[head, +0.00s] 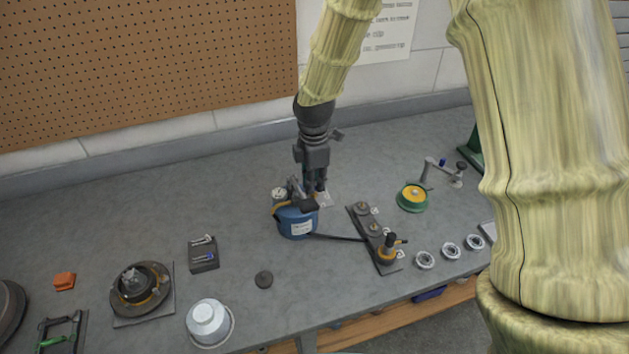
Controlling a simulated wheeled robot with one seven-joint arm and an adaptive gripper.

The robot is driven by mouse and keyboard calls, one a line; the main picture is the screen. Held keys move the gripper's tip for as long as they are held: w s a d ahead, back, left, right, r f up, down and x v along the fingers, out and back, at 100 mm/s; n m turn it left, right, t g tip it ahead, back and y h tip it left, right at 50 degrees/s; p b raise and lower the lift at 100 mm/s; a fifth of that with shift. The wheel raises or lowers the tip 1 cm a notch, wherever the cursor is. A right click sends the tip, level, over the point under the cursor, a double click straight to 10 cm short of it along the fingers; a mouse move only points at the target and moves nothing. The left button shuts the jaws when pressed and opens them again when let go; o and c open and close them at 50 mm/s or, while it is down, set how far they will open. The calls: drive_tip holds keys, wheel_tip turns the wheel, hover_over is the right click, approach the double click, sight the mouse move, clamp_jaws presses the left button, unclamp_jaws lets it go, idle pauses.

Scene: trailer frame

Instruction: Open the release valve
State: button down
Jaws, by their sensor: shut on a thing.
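A blue pump unit (297,222) with a white label stands near the middle of the bench. It has black parts and a small gauge-like round piece (279,193) on top, and a dark hose or bar runs from it to the right. My gripper (316,195) reaches down from above, at the pump's back right side. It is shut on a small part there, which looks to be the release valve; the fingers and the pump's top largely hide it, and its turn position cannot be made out.
A green-yellow round device (412,196) is farther right. A white-grey canister (208,322) and a disc assembly (141,288) stand front left.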

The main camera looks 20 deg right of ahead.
drive_tip(key=shift+s+a+f+m, duration=0.1)
drive_tip(key=shift+s+m, duration=0.05)
drive_tip(key=shift+m, duration=0.15)
drive_tip(key=m+p, duration=0.1)
drive_tip(key=m, duration=0.3)
drive_tip(key=m+p, duration=0.1)
drive_tip(key=m, duration=0.3)
drive_tip(key=shift+m, duration=0.4)
drive_tip(key=m, duration=0.4)
drive_tip(key=shift+m+p, duration=0.3)
drive_tip(key=shift+p, duration=0.05)
drive_tip(key=shift+m, duration=1.8)
drive_tip(key=shift+p, duration=0.3)
drive_tip(key=c, duration=1.5)
unclamp_jaws()
drive_tip(key=shift+o, duration=0.2)
